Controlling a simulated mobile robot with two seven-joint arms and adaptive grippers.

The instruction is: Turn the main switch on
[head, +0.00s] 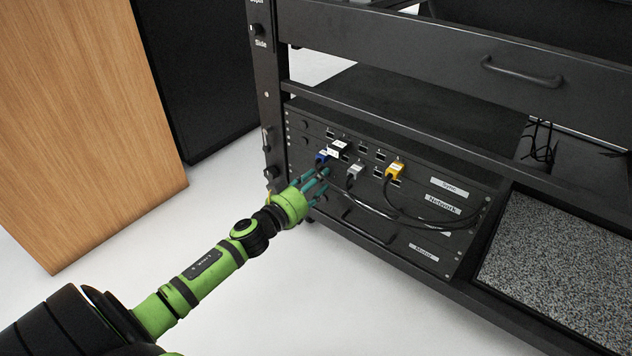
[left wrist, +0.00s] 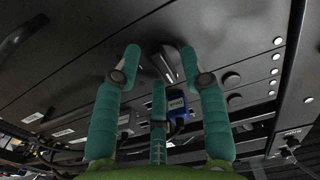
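My left gripper (head: 318,184) is at the left part of the rack's lower black panel, just below the blue plug (head: 322,156). In the left wrist view its teal fingers (left wrist: 160,62) are spread apart. A dark knob-like part (left wrist: 168,64) with a lighter edge shows on the panel between the fingertips; it looks like a rotary switch, but I cannot read a label on it. The fingers look close to it, and I cannot tell whether they touch it. The head view hides this part behind the gripper. My right gripper is not in view.
A grey plug (head: 354,172) and a yellow plug (head: 394,168) sit in the panel, with dark cables hanging to the right. A panel handle (head: 368,228) is near the gripper. A wooden board (head: 85,120) stands at left; white floor lies between.

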